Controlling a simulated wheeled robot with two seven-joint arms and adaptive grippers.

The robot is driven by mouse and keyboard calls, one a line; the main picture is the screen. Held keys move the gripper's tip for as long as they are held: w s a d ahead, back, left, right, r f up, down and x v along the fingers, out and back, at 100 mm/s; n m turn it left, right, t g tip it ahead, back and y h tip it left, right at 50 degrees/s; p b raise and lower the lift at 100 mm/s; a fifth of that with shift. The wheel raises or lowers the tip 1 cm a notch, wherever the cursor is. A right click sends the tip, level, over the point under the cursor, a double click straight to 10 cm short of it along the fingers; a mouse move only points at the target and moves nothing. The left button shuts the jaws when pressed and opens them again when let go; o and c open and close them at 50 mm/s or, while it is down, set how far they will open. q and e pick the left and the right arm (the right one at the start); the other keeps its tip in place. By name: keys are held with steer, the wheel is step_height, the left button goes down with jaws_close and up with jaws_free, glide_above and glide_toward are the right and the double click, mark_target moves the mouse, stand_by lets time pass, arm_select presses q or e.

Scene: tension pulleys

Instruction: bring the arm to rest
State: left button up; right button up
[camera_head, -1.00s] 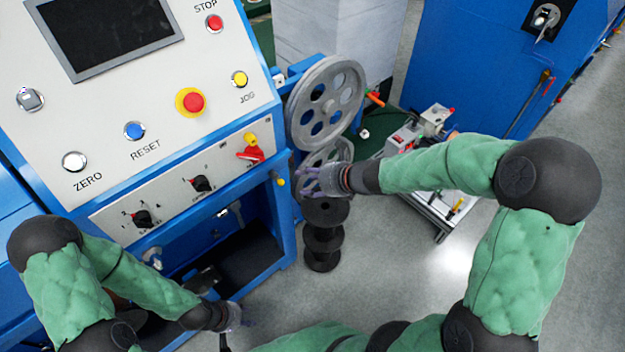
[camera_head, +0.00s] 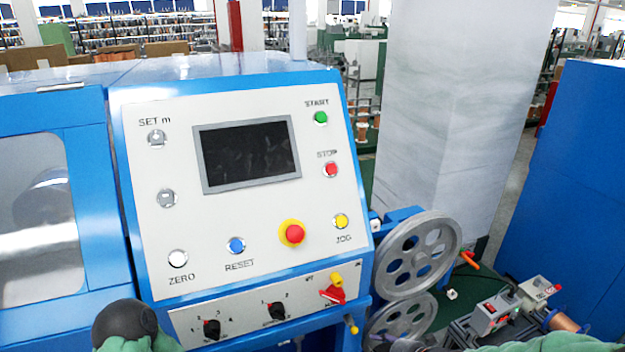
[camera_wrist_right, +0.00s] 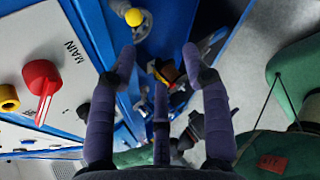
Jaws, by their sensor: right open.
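My right gripper (camera_wrist_right: 163,78) shows in the right wrist view with its purple-grey fingers spread apart and nothing between them. It is close to the blue machine's front, right of the red MAIN switch (camera_wrist_right: 41,88) and apart from it. Of my left arm only a dark joint and green sleeve show at bottom left; the left gripper is out of frame.
The white control panel (camera_head: 205,215) with screen (camera_head: 247,153) and several buttons fills the middle. A pale pillar (camera_head: 445,120) and a blue cabinet (camera_head: 565,200) stand at right. A small device with red switches (camera_head: 497,310) sits at lower right.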

steer(key=s+a+f+m+g+h, duration=0.1)
steer(key=s+a+f+m, duration=0.15)
steer(key=f+m, duration=0.55)
steer(key=s+a+f+m+g, duration=0.25)
steer(key=f+m, duration=0.25)
steer(key=m, duration=0.4)
steer(key=s+a+f+m+g+h+p, duration=0.1)
steer(key=s+f+m+g, duration=0.3)
steer(key=s+f+m, duration=0.6)
steer(key=s+a+m, duration=0.1)
steer(key=s+m, duration=0.3)
steer(key=m, duration=0.2)
steer(key=shift+a+f+h, duration=0.25)
steer(key=shift+f+h, duration=0.05)
steer(key=shift+f, duration=0.05)
